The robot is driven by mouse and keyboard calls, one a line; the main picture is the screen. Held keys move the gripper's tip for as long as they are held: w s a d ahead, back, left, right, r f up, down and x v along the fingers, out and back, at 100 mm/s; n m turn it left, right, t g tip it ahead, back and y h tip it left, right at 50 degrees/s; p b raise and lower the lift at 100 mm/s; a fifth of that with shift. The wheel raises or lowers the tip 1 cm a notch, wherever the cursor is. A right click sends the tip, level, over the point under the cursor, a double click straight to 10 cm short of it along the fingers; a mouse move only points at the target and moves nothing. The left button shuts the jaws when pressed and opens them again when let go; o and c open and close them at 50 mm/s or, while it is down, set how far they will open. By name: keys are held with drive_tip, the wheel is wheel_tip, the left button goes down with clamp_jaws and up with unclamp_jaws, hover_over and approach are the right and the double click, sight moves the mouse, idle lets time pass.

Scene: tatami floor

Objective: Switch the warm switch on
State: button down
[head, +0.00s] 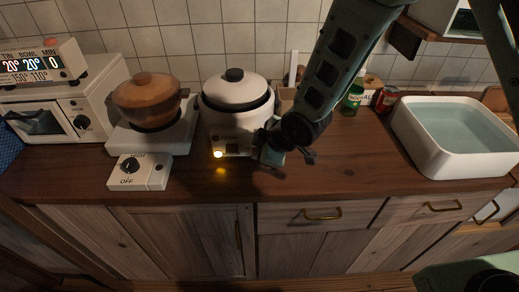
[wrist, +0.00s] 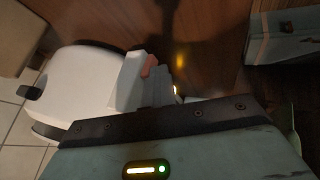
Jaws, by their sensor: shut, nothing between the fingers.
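A white rice cooker (head: 237,108) with a dark lid knob stands on the counter, left of my arm. A small yellow light (head: 218,155) glows low on its front panel. My gripper (head: 272,154) is at the right side of that panel, shut and empty. Whether it touches the cooker I cannot tell. In the wrist view the cooker (wrist: 88,85) lies on its side in the picture, with a reddish switch-like piece (wrist: 149,66) on its front block. No label is readable there. The gripper body covers the lower part of that view.
A brown pot (head: 146,96) sits on a white burner with an OFF-marked dial box (head: 138,172). A white oven (head: 65,112) stands at left. A green jar (head: 352,98), red can (head: 385,99) and white basin (head: 455,140) are at right. The counter before the basin is clear.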

drive_tip(key=shift+w+b, duration=0.15)
drive_tip(key=shift+b, duration=0.25)
drive_tip(key=shift+r, duration=0.15)
drive_tip(key=shift+r+p, duration=0.5)
drive_tip(key=shift+r, duration=0.2)
